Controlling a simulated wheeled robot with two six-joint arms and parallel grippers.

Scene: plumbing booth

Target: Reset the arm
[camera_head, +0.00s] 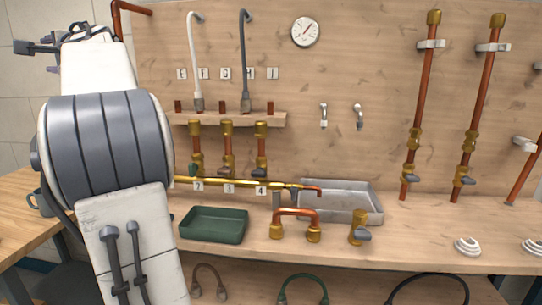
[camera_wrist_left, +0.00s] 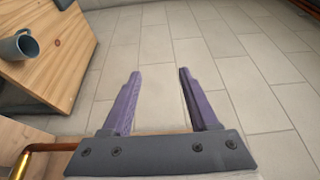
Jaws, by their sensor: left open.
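My left arm rises along the left side of the head view, covering part of the booth there. My left gripper (camera_head: 34,48) is at the top left, above the wooden side table and away from the bench. In the left wrist view its two purple-grey fingers (camera_wrist_left: 159,74) are spread apart, with only tiled floor visible between them. It holds nothing. My right arm and gripper do not show in either view.
The workbench (camera_head: 420,248) carries a green tray (camera_head: 213,225), a metal basin (camera_head: 338,202) and copper fittings (camera_head: 297,212). Copper pipes (camera_head: 423,100) stand against the back panel. A mug (camera_wrist_left: 18,45) is on the side table (camera_wrist_left: 55,65). A copper pipe (camera_wrist_left: 50,146) lies near the gripper's base.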

